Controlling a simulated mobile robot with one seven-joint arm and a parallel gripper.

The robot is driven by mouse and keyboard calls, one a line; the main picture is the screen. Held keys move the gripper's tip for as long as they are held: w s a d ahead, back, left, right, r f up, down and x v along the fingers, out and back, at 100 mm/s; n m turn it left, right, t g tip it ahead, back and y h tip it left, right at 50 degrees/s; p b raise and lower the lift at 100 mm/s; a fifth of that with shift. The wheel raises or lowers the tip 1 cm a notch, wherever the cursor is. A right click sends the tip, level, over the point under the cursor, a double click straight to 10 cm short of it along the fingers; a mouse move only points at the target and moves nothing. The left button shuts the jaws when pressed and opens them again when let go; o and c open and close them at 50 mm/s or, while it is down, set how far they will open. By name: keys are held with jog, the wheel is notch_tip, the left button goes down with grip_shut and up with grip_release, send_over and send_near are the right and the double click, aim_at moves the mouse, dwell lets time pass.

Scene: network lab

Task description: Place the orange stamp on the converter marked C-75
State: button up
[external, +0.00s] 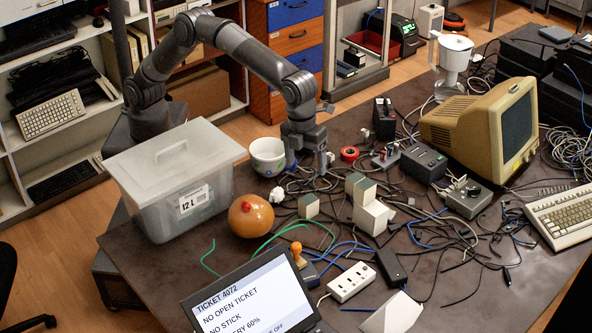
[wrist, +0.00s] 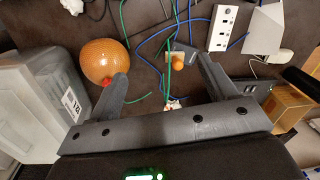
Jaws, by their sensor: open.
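The orange stamp (external: 297,249) has a round knob handle and stands upright on the near part of the table, beside or on a small dark box (external: 308,271). In the wrist view the stamp (wrist: 180,59) shows between my fingers, well beyond them. My gripper (external: 307,165) is open and empty, pointing down above the table, farther back than the stamp. Its two fingers spread wide in the wrist view (wrist: 161,75). Several boxes could be converters: a dark one (external: 423,162) and a grey one with a knob (external: 467,196). I cannot read C-75 on any.
An orange ball-like object (external: 250,216) and a lidded plastic bin (external: 172,185) stand left. A ticket screen (external: 255,298), power strip (external: 351,282) and black adapter (external: 390,266) lie near the front. Pale blocks (external: 372,213), a bowl (external: 267,157) and tangled cables crowd the middle; a monitor (external: 490,122) stands right.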

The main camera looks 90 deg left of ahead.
jog(key=s+a+r+n+t, duration=0.1)
jog(key=s+a+r+n, duration=0.35)
jog(key=a, duration=0.45)
jog(key=s+a+r+n+t, duration=0.1)
jog(key=s+a+r+n, duration=0.3)
jog(key=a, duration=0.5)
jog(key=s+a+r+n, duration=0.25)
jog(key=a+r, duration=0.25)
jog(key=a, duration=0.4)
jog(key=s+a+f+n+t, duration=0.1)
jog(key=s+a+f+n, duration=0.2)
jog(key=s+a+n, duration=0.3)
jog(key=s+a+f+n+t, duration=0.1)
jog(key=s+a+f+n, duration=0.2)
jog(key=s+a+n, duration=0.4)
jog(key=s+a, duration=0.3)
jog(key=s, duration=0.5)
jog(key=shift+s+a+f+t, duration=0.15)
jog(key=shift+s+f+t, duration=0.15)
jog(key=shift+s, duration=0.1)
